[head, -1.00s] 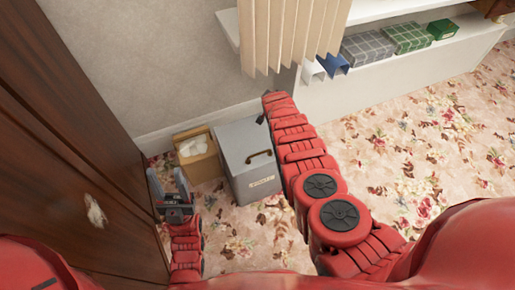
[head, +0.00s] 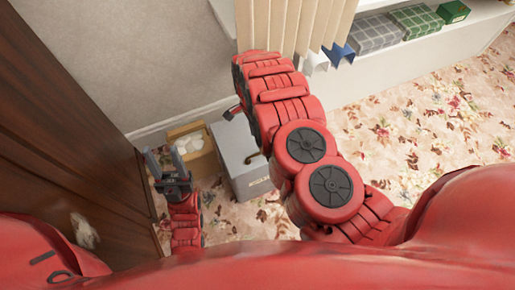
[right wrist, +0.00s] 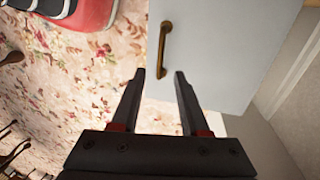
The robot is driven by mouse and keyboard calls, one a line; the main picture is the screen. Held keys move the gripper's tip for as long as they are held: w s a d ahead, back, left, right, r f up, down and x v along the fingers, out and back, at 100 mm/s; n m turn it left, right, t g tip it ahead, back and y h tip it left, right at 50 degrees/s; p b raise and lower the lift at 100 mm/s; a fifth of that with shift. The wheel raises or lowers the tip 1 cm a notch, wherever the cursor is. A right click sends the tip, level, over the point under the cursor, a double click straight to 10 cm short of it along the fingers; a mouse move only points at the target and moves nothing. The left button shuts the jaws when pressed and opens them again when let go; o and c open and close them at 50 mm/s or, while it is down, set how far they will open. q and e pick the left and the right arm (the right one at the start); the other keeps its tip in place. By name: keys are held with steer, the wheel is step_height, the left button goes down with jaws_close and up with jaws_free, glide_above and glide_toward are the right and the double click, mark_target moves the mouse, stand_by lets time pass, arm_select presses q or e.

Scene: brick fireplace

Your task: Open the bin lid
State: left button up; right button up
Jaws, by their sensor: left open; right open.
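The grey bin (head: 237,155) stands on the floor against the wall, with its lid shut. A dark brass handle (head: 254,157) and a pale label (head: 260,184) show on it; my right arm hides part of its top and right side. In the right wrist view the pale grey bin surface (right wrist: 222,55) and the handle (right wrist: 163,48) lie just beyond the fingertips of my right gripper (right wrist: 160,73). That gripper is open and empty, the handle roughly in line with the gap, not gripped. My left gripper (head: 166,160) is open and empty, left of the bin.
A cardboard box (head: 205,165) with white contents stands just left of the bin. A dark wooden door or panel (head: 65,140) is at the left. A curtain (head: 285,28) hangs behind my right arm. Flowered carpet (head: 430,140) is clear at the right.

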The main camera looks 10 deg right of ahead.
steer(key=x, duration=0.9)
steer(key=shift+w+b, duration=0.1)
steer(key=shift+b, duration=0.3)
jaws_close()
stand_by(0.8)
